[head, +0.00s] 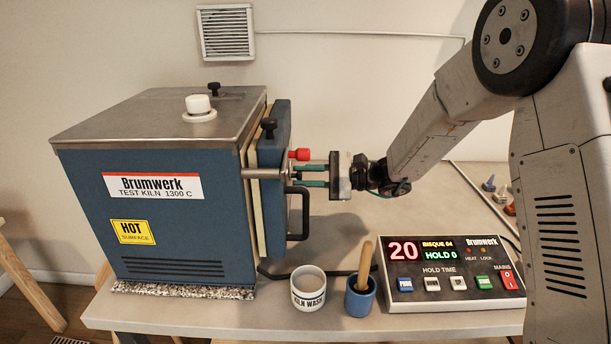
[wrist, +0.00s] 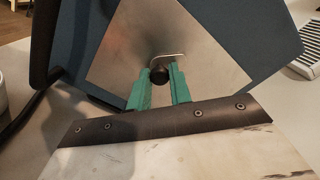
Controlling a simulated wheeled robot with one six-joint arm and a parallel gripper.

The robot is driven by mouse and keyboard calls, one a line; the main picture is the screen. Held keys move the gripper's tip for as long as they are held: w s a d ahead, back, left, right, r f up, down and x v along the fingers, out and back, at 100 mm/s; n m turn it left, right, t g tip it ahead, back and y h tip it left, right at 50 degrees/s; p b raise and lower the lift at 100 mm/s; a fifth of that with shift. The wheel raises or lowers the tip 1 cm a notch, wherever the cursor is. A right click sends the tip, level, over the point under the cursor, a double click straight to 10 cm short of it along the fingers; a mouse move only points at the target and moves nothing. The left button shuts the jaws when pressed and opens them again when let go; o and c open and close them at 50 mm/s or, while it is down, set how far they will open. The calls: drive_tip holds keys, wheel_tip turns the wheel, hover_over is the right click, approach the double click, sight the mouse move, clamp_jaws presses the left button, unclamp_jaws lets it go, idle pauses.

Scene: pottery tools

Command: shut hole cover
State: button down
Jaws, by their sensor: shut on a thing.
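The blue kiln (head: 150,190) stands on the left of the table, its blue door (head: 278,200) on its right side. In the wrist view a grey metal plate (wrist: 130,50) lies on the blue door face (wrist: 235,30). My gripper (head: 300,175), with green fingers, reaches the door from the right, above the black door handle (head: 305,215). In the wrist view my gripper (wrist: 159,84) is shut on a small black knob (wrist: 158,74) in front of the plate. A thin bright curved edge shows just above the knob. I cannot tell whether a hole is open behind it.
A red knob (head: 299,154) sits just above my fingers. A white cup (head: 308,288), a blue pot (head: 360,296) with a wooden handle and a control box (head: 450,275) stand along the front. A white plug (head: 198,104) tops the kiln.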

drive_tip(key=n, duration=0.2)
drive_tip(key=w+n, duration=0.1)
drive_tip(key=n, duration=0.3)
drive_tip(key=shift+w+f+n, duration=0.25)
drive_tip(key=shift+n, duration=0.05)
idle(0.5)
drive_tip(key=c, duration=1.3)
unclamp_jaws()
drive_tip(key=d, duration=0.7)
drive_tip(key=shift+d, duration=0.4)
drive_tip(key=shift+s+r, duration=0.1)
drive_tip(key=shift+s, duration=0.1)
